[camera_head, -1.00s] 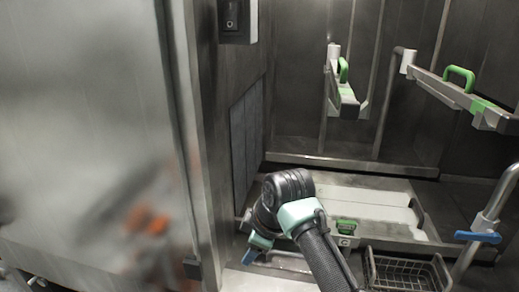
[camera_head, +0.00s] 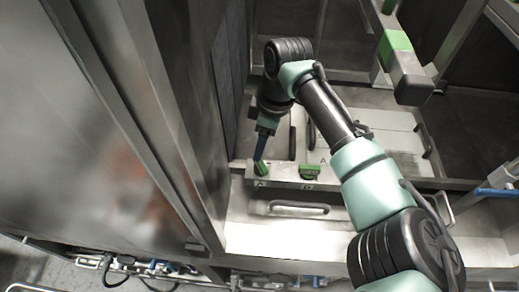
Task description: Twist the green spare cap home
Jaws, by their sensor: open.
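Two green caps sit on the pale ledge at the front of the washer's inside. The left green cap (camera_head: 262,169) is above a small label that looks like A. The other green cap (camera_head: 310,171) is to its right, near a label that looks like B. I cannot tell which is the spare. My gripper (camera_head: 261,158) points down at the left cap, with its blue fingers at or just above it. The fingers are small here and partly overlap the cap, so contact is unclear. The gripper is open.
A metal bar handle (camera_head: 299,208) lies on the front panel below the caps. A spray arm with a green band (camera_head: 396,42) hangs at upper right. A blue-handled pipe valve (camera_head: 497,191) is at right. The steel door frame (camera_head: 130,110) stands close on the left.

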